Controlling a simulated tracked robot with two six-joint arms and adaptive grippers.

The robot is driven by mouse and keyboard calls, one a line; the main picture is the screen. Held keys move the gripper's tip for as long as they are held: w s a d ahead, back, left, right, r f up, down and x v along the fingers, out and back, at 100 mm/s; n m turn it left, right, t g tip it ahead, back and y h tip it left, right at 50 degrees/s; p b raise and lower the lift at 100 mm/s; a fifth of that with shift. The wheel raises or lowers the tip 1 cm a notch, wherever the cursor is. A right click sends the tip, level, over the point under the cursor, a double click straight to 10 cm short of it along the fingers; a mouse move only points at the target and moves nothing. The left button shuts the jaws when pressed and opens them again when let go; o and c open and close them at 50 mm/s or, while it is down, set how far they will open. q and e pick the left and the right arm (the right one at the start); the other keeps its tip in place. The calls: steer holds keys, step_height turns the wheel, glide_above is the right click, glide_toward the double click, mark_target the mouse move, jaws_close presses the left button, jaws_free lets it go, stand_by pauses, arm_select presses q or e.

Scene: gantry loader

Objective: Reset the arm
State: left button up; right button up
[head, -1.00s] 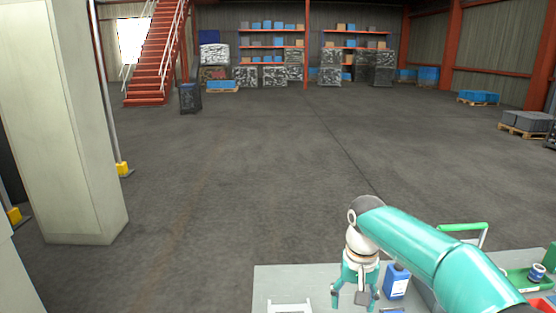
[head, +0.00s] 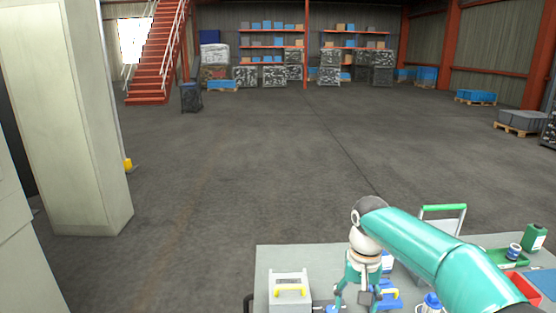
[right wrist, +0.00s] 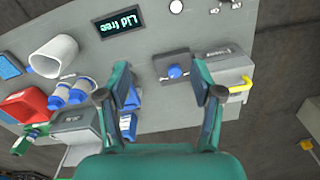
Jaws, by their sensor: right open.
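My right arm reaches in from the lower right in the head view. Its gripper (head: 355,297) points down above the grey workbench (head: 275,257). In the right wrist view the right gripper (right wrist: 160,90) has its two fingers spread wide, with nothing between the tips but the bench top and a small grey block with a blue knob (right wrist: 174,71). My left gripper does not show in either view.
A grey box with a yellow handle (head: 290,290) stands left of the gripper. Blue-and-white bottles (head: 431,303), a green-handled frame (head: 443,209), a green canister (head: 535,237) and a red bin (head: 524,287) stand to the right. A pale column (head: 70,120) rises at left; open floor lies beyond.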

steer(key=s+d+f+g+b, duration=0.1)
steer(key=s+f, duration=0.3)
steer(key=f, duration=0.4)
steer(key=s+d+f+g+y+b, duration=0.1)
steer(key=s+f+g, duration=0.15)
steer(key=f, duration=0.45)
steer(key=s+d+f+g+b, duration=0.1)
steer(key=s+f, duration=0.3)
steer(key=f, duration=0.4)
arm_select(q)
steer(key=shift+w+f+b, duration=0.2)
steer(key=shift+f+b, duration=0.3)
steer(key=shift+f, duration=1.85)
arm_select(e)
steer(key=s+a+f+t+y, duration=0.1)
steer(key=s+a+f+t, duration=0.1)
steer(key=s+a+f, duration=0.2)
steer(key=s+a+f+t+y, duration=0.2)
steer(key=s+a+f+t, duration=0.1)
steer(key=s+f, duration=0.7)
steer(key=shift+s+a+f, duration=0.15)
steer(key=shift+s+a, duration=0.25)
steer(key=shift+s, duration=0.4)
